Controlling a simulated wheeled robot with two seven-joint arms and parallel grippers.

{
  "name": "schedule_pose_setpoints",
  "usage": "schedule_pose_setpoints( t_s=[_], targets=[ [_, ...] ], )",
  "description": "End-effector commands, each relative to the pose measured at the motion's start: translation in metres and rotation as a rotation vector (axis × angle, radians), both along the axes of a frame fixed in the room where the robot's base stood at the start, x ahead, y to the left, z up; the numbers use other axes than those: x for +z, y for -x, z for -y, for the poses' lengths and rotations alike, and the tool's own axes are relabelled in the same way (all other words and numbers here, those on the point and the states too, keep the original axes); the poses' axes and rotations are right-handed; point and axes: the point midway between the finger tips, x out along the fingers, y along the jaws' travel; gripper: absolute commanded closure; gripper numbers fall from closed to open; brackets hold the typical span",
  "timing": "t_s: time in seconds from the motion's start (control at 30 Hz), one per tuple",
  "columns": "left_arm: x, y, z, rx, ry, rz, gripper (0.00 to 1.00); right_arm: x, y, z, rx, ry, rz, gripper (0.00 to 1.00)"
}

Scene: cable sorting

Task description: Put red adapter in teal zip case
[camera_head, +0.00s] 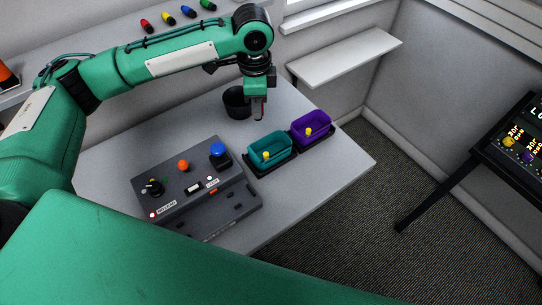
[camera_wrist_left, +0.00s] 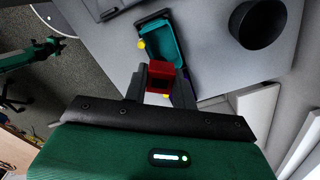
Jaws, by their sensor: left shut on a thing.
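My left gripper (camera_head: 260,109) is shut on the red adapter, which shows between its fingers in the left wrist view (camera_wrist_left: 160,72). The adapter is held in the air, with only a small bit of red visible in the head view. The teal zip case (camera_head: 268,148) is an open box with a yellow knob at its front, standing on the table to the lower right of the gripper. It also shows beyond the adapter in the left wrist view (camera_wrist_left: 176,50). My right gripper is not in view.
A purple open case (camera_head: 313,122) stands right of the teal one. A black cup (camera_head: 237,104) stands just left of the gripper. A grey control box (camera_head: 200,183) with knobs and buttons fills the table's front left. The table's right end (camera_head: 345,160) is clear.

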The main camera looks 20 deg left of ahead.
Motion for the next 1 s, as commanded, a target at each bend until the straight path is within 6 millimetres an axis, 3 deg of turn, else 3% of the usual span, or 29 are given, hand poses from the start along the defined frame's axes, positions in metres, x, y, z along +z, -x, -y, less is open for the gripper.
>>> schedule_pose_setpoints(
  t_s=[0.4, 0.6, 0.73, 0.87, 1.0],
  targets=[
    [0.006, -0.021, 0.017, -0.741, -0.001, -0.008, 0.96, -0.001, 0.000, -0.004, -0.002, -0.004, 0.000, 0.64],
    [0.007, -0.026, 0.021, -0.954, -0.001, -0.011, 0.96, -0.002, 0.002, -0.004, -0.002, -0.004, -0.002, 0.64],
    [0.005, -0.027, 0.022, -1.008, 0.000, -0.013, 0.96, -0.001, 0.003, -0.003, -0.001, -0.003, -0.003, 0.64],
    [-0.015, -0.027, 0.022, -1.019, 0.001, -0.017, 0.96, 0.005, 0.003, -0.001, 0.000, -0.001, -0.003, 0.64],
    [-0.051, -0.026, 0.021, -1.017, 0.001, -0.017, 0.96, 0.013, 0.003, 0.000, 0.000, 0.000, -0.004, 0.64]
  ],
)
